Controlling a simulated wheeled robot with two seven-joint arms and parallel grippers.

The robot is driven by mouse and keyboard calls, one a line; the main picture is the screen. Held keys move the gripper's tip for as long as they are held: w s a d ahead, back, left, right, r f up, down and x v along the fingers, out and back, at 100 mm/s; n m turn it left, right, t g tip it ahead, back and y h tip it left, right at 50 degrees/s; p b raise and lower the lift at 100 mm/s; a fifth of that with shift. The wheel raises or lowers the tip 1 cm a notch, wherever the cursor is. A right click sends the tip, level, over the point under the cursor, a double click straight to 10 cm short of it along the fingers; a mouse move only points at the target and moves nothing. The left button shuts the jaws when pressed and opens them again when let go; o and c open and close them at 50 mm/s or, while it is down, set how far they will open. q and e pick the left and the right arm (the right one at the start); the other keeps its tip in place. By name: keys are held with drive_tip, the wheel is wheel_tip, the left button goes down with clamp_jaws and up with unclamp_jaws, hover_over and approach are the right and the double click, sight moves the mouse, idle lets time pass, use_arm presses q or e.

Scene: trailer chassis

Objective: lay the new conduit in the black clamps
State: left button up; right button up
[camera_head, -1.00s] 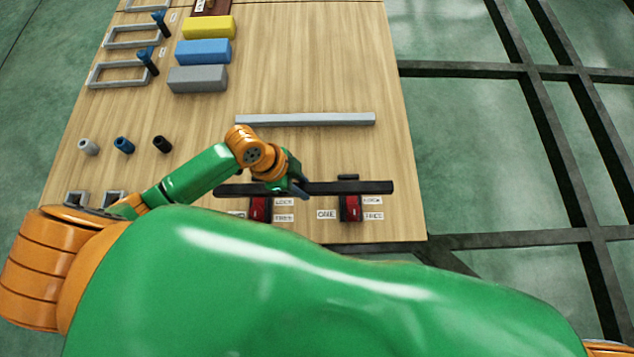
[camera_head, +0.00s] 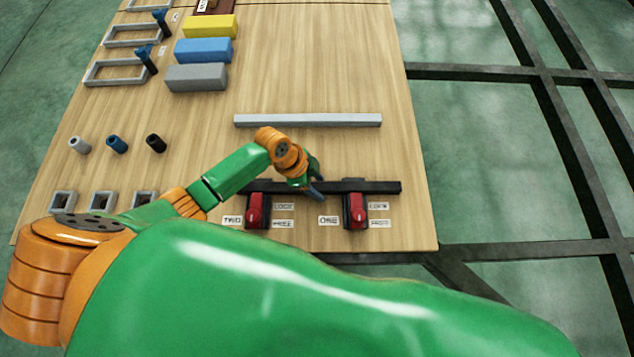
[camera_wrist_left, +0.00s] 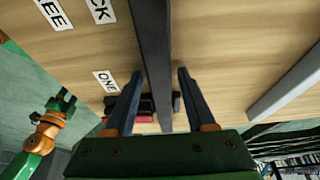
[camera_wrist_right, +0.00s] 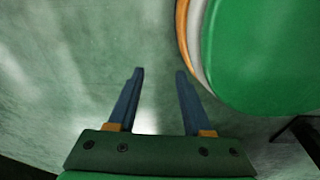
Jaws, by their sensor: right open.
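A long black bar (camera_head: 370,186) lies across the black clamps, its left part hidden behind my left arm. The clamps have red levers: one by the "TWO" label (camera_head: 256,212), one by the "ONE" label (camera_head: 356,210). A light grey bar (camera_head: 308,120), parallel to it, lies farther back on the board. My left gripper (camera_head: 317,190) is over the black bar between the clamps. In the left wrist view its open fingers (camera_wrist_left: 158,85) have the black bar (camera_wrist_left: 152,45) passing between them, with gaps at the sides. My right gripper (camera_wrist_right: 160,85) is open and empty over the floor.
Grey, blue and yellow blocks (camera_head: 205,52) and grey frames (camera_head: 115,72) stand at the back left. Several small cylinders (camera_head: 117,145) and square grey sockets (camera_head: 102,201) are at the left. Dark floor beams (camera_head: 530,249) run right of the board.

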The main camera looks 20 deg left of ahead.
drive_tip(key=shift+s, duration=0.15)
use_arm(q)
drive_tip(key=shift+r, duration=0.2)
drive_tip(key=p+v, duration=0.5)
drive_tip(key=v, duration=0.7)
use_arm(e)
drive_tip(key=shift+g+y, duration=0.3)
drive_tip(key=r, duration=0.1)
drive_tip(key=s+a+r, duration=0.1)
drive_tip(key=r, duration=0.1)
drive_tip(key=s+a+r, duration=0.1)
drive_tip(key=r, duration=0.1)
drive_tip(key=shift+s+a, duration=0.1)
drive_tip(key=shift+a, duration=0.1)
drive_tip(key=shift+d, duration=0.2)
